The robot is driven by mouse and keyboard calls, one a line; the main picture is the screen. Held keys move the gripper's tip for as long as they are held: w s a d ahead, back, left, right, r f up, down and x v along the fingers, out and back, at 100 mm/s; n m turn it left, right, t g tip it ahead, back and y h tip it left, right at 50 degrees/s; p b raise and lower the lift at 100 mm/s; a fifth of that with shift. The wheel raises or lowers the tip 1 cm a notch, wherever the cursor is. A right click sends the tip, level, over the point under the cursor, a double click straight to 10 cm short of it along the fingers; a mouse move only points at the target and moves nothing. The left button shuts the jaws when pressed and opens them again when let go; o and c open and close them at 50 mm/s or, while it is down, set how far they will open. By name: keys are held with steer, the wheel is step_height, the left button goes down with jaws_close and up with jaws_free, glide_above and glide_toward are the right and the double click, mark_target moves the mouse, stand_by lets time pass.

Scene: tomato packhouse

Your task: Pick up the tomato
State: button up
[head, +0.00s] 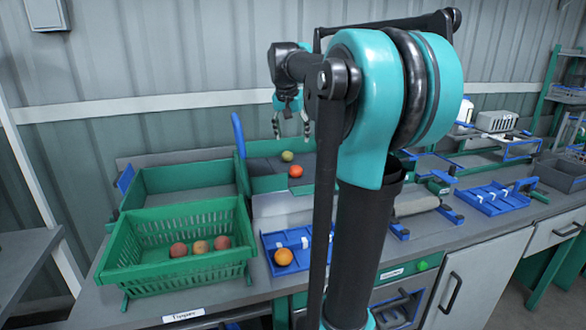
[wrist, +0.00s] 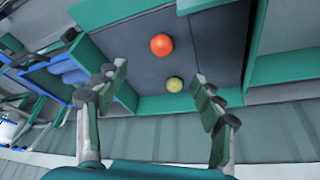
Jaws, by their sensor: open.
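A red tomato (head: 295,171) lies on the dark floor of a green-walled bin at the back of the bench. A yellow-green tomato (head: 287,156) lies just behind it. In the wrist view the red tomato (wrist: 161,45) and the yellow-green tomato (wrist: 174,84) are both unobstructed and apart from each other. My gripper (head: 291,130) is open and empty, fingers pointing down, above the bin. In the wrist view my gripper (wrist: 160,74) has its fingertips spread to either side of the yellow-green tomato, with the red one beyond them.
An orange tomato (head: 284,256) sits on a blue tray (head: 270,242). An empty green bin (head: 185,180) stands behind the crate. Another blue tray (head: 494,199) lies to the right. A corrugated wall is close behind.

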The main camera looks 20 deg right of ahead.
glide_toward(296, 166)
steer(key=x, duration=0.5)
steer(key=shift+s+f, duration=0.25)
steer(key=shift+f, duration=0.05)
steer(key=shift+w+x, duration=0.15)
steer(key=shift+x, duration=1.15)
steer(key=shift+w+x, duration=0.1)
steer(key=shift+x, duration=1.25)
steer(key=shift+r, duration=0.15)
steer(key=shift+c, duration=0.4)
steer(key=c, duration=0.8)
